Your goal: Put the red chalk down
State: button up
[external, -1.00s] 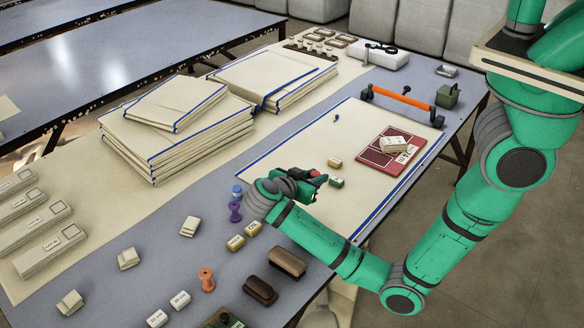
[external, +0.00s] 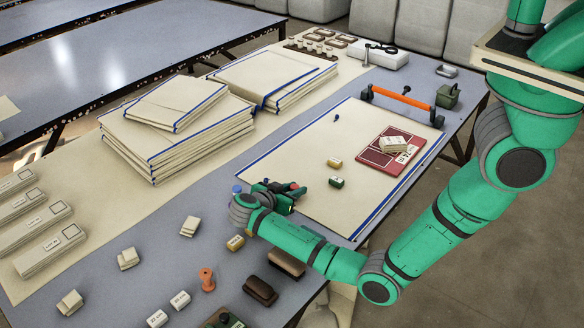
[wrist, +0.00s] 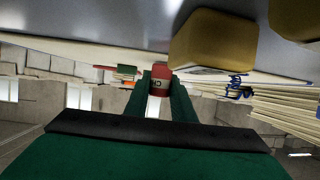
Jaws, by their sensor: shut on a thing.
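My gripper (external: 292,191) is low over the left edge of the cream cloth (external: 310,150) with the blue border. It is shut on the red chalk (external: 294,186), whose end shows between the dark fingers. In the wrist view the red chalk (wrist: 160,78), with a pale label, sits between the fingertips. The arm hides most of the chalk in the external view, and I cannot tell whether it touches the table.
A yellow chalk (external: 334,162) and a green chalk (external: 336,182) lie on the cloth near a red booklet (external: 372,160). Another yellow chalk (external: 236,242) lies beside my arm. Brown brushes (external: 260,290) and an orange spool (external: 207,279) stand in front. Stacked cloths (external: 180,140) lie behind.

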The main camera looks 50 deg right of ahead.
jog(key=shift+f, duration=0.2)
jog(key=o, duration=1)
jog(key=shift+a+r, duration=0.1)
jog(key=shift+r, duration=0.1)
jog(key=v, duration=1.1)
jog(key=shift+a+r, duration=0.1)
jog(key=shift+a, duration=0.3)
